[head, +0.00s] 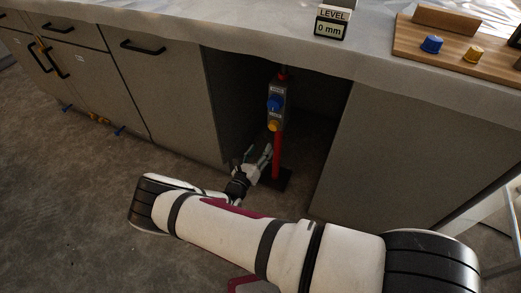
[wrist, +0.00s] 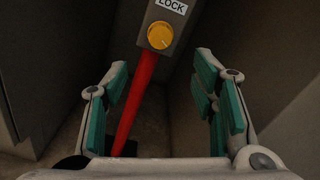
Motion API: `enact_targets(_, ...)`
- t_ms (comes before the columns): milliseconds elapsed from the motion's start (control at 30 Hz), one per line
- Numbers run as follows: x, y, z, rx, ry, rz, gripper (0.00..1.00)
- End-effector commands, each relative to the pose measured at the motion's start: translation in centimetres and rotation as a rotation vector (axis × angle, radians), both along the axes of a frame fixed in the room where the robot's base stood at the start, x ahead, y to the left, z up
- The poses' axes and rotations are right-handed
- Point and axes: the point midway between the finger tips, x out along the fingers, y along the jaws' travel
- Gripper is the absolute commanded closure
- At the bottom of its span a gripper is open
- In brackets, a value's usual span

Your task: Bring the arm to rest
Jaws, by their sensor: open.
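My arm (head: 235,230) stretches across the lower part of the head view and reaches to the open bay under the counter. My gripper (head: 268,152) is at that bay, low beside a red post (head: 277,155). In the wrist view my gripper (wrist: 163,100) is open, with its teal-padded fingers spread apart and nothing held. The red post (wrist: 136,100) shows between the fingers, farther off. Above it is a grey box with a yellow knob (wrist: 160,36) and a "LOCK" label. The head view also shows a blue knob (head: 274,103) on this box.
The counter (head: 240,35) overhangs the bay. Cabinet walls stand close on both sides, the right one (head: 390,150) and the left one (head: 175,110). A "LEVEL 0 mm" display (head: 331,24) and a wooden board (head: 480,55) with knobs sit on the counter.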

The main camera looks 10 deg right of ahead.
Motion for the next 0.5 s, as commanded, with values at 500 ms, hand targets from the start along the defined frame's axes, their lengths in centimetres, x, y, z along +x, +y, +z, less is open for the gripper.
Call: enact_targets(500,0.3,-1.1,3.6,0.088,-0.061,-0.113,0.47)
